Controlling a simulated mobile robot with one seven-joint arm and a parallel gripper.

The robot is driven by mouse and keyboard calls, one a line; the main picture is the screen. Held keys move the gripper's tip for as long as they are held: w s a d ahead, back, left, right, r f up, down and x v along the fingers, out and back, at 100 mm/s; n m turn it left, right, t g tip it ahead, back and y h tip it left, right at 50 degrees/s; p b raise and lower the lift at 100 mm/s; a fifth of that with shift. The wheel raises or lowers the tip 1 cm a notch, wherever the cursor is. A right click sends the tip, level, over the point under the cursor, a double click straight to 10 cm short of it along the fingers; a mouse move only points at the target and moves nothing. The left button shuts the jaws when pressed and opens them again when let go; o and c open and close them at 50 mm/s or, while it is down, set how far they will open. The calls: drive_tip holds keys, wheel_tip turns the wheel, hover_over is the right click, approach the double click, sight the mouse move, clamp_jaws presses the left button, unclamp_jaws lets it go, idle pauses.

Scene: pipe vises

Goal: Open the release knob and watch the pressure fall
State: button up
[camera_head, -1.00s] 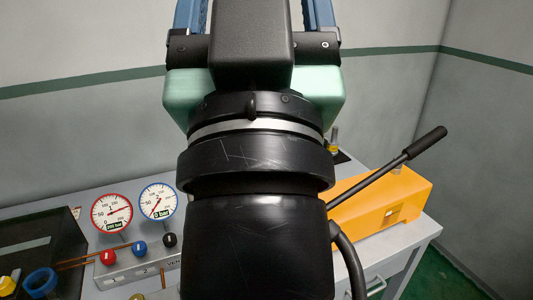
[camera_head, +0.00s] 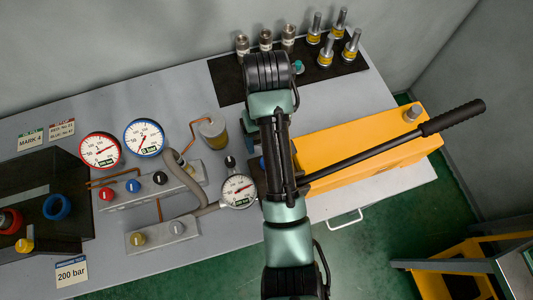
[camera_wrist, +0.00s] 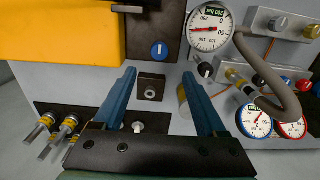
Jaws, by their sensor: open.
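In the wrist view, my gripper (camera_wrist: 159,73) is open, its two blue fingers apart with nothing held between them. A blue knob (camera_wrist: 159,50) with a white mark sits just beyond the fingertips, beside the orange pump (camera_wrist: 60,32); I cannot tell if it is the release knob. The pump, with a long black lever (camera_head: 390,144), also shows in the head view (camera_head: 350,153). A round gauge (camera_wrist: 209,28) on a grey hose reads 200 bar and shows in the head view (camera_head: 238,191).
A red-rimmed gauge (camera_head: 100,150) and a blue-rimmed gauge (camera_head: 144,138) stand behind a manifold with red, blue and black knobs (camera_head: 160,178). A cup of yellow liquid (camera_head: 213,133) stands nearby. Metal fittings (camera_head: 326,52) stand on a dark mat at the back.

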wheel_tip(320, 180, down, 12)
drive_tip(key=shift+w+f, duration=0.1)
idle(0.4)
clamp_jaws()
